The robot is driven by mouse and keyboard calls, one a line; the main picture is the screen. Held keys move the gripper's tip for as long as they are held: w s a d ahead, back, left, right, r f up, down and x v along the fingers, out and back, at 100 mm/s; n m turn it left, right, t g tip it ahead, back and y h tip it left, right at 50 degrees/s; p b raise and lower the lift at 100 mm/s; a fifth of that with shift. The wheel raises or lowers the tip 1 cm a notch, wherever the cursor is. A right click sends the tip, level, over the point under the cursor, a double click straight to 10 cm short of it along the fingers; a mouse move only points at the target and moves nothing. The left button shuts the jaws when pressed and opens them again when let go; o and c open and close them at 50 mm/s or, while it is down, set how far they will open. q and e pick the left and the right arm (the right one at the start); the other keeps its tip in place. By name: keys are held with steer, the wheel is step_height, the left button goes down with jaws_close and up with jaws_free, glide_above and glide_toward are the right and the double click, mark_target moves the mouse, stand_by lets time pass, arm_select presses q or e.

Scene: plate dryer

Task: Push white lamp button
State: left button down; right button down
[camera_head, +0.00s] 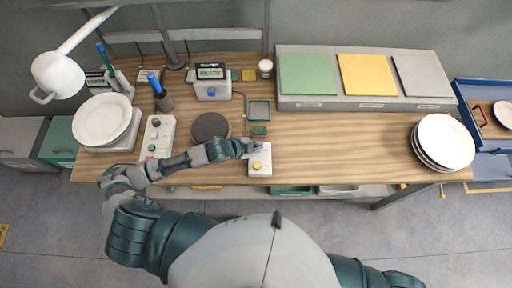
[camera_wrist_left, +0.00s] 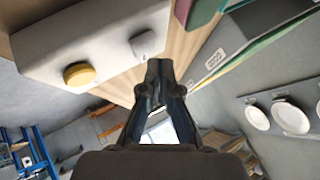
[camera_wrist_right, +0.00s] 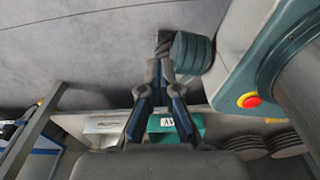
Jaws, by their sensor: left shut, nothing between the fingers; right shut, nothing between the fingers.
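A white button box (camera_head: 260,170) sits at the front edge of the wooden table. It carries a yellow button (camera_head: 257,165) and, farther back, a white button. In the left wrist view the box (camera_wrist_left: 90,30) shows large, with the yellow button (camera_wrist_left: 79,74) and the white button (camera_wrist_left: 146,43). My left gripper (camera_head: 253,148) is shut and empty, its tips at the back part of the box. In the left wrist view its tips (camera_wrist_left: 158,68) appear just beside the white button; I cannot tell if they touch it. My right gripper (camera_wrist_right: 160,68) is shut and empty, seen only in the right wrist view.
A white lamp (camera_head: 58,75) hangs at the left. A dark round pad (camera_head: 210,127) lies behind my left forearm. Another button box (camera_head: 158,137) stands left. The table's middle right is clear.

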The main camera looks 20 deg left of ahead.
arm_select(q)
steer(key=shift+d, duration=0.15)
steer(key=shift+a, duration=0.4)
steer(key=shift+a+f, duration=0.35)
steer(key=shift+a, duration=0.1)
steer(key=shift+d+f, duration=0.1)
steer(key=shift+d, duration=0.45)
steer(key=shift+a+f, duration=0.15)
steer(key=shift+a, duration=0.25)
steer(key=shift+d+r+p, duration=0.2)
steer(key=shift+r+p, duration=0.2)
steer(key=shift+p, duration=0.25)
steer(key=shift+d+r+p, duration=0.25)
steer(key=shift+r+p, duration=0.1)
steer(key=shift+p, duration=0.1)
arm_select(e)
steer(key=shift+w+d+r, duration=0.1)
steer(key=shift+d+r, duration=0.15)
steer(key=shift+r, duration=0.3)
steer(key=shift+d+r, duration=0.2)
steer(key=shift+r, duration=0.35)
